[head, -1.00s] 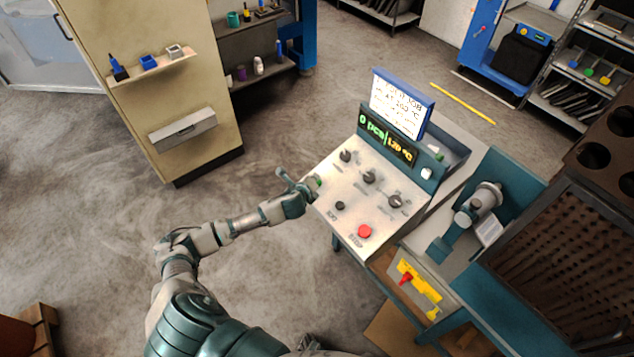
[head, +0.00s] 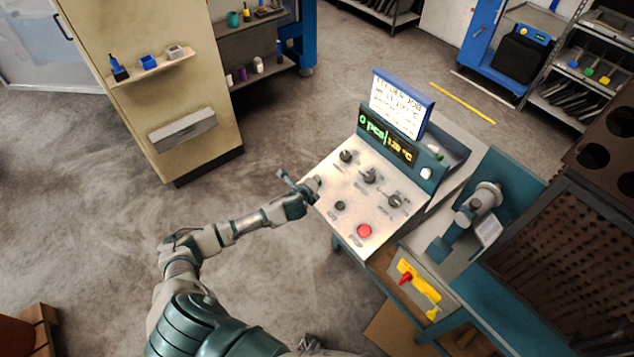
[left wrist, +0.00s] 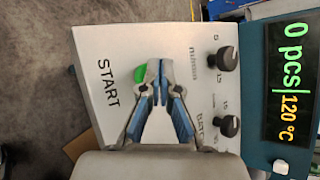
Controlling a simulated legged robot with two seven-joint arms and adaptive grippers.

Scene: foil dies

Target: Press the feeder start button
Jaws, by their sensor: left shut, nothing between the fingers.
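The feeder's control panel (head: 350,212) is a pale sloping plate with knobs and buttons. The green start button (left wrist: 140,74) shows in the left wrist view beside the word START, partly covered by my fingers. In the head view the button is hidden behind my left gripper (head: 314,186), which is at the panel's left edge. In the left wrist view the gripper (left wrist: 160,68) is shut and empty, its tips overlapping the button's edge. I cannot tell whether they touch it. The display (left wrist: 286,72) reads 0 pcs and 120 °C. My right gripper is not in view.
A red button (head: 364,231) sits at the panel's near edge, and several black knobs (head: 369,177) stand on the panel. A lit sign (head: 398,106) rises behind it. A teal machine (head: 476,208) stands to the right. Open floor (head: 262,160) lies left of the panel.

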